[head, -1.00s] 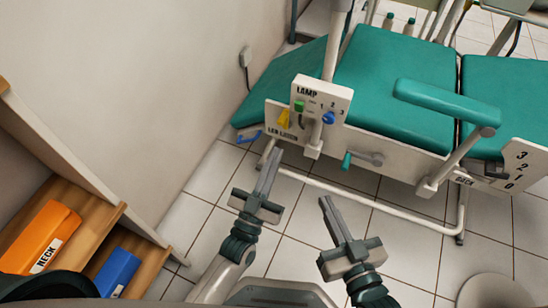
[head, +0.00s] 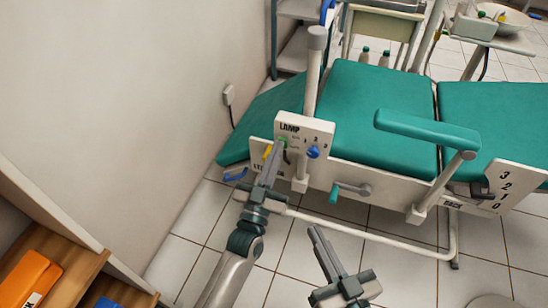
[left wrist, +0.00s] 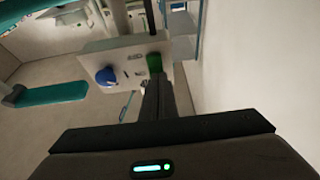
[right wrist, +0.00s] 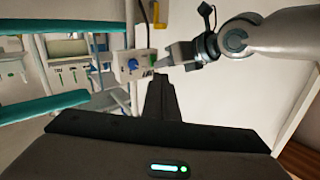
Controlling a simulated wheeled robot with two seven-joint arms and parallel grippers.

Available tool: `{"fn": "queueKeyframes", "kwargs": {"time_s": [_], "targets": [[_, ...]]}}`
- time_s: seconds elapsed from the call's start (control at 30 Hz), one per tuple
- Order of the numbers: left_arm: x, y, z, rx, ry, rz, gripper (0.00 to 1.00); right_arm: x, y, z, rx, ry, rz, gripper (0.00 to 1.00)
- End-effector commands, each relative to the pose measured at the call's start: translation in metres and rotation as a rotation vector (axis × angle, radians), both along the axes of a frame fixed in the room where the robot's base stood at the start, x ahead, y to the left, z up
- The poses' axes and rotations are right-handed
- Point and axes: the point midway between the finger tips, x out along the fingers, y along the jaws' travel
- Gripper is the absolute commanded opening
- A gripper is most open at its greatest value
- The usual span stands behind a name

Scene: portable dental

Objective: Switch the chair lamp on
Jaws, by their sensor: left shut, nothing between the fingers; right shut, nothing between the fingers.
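The LAMP panel (head: 322,132) is a white plate on the side of the dental chair, with a green switch (head: 283,141) and a blue knob (head: 313,152). My left gripper (head: 277,150) is shut and empty, its tips at the green switch. In the left wrist view the green switch (left wrist: 154,63) stands right at the fingertips (left wrist: 157,80); I cannot tell whether they touch. The blue knob (left wrist: 106,76) is left of them. My right gripper (head: 314,230) is shut and empty, lower and apart from the panel. The lamp head is not visible.
The green chair seat (head: 365,100) and armrest (head: 425,130) lie right of the panel. A wall stands at left, with a wooden shelf holding an orange binder (head: 25,278).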

Motion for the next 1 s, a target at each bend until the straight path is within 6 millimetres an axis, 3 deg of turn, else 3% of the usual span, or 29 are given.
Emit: {"fn": "queueKeyframes", "kwargs": {"time_s": [0.37,0.8,1.0], "targets": [[0.000,0.000,0.001,0.001,0.004,0.000,0.00,-0.001,0.001,-0.003,-0.007,0.023,0.005,0.00],[0.003,-0.001,0.006,0.015,0.048,0.000,0.00,-0.010,-0.019,-0.059,-0.116,0.341,0.002,0.00],[0.003,-0.001,0.003,0.015,0.047,0.000,0.00,-0.010,-0.018,-0.062,-0.114,0.338,0.003,0.00]]}}
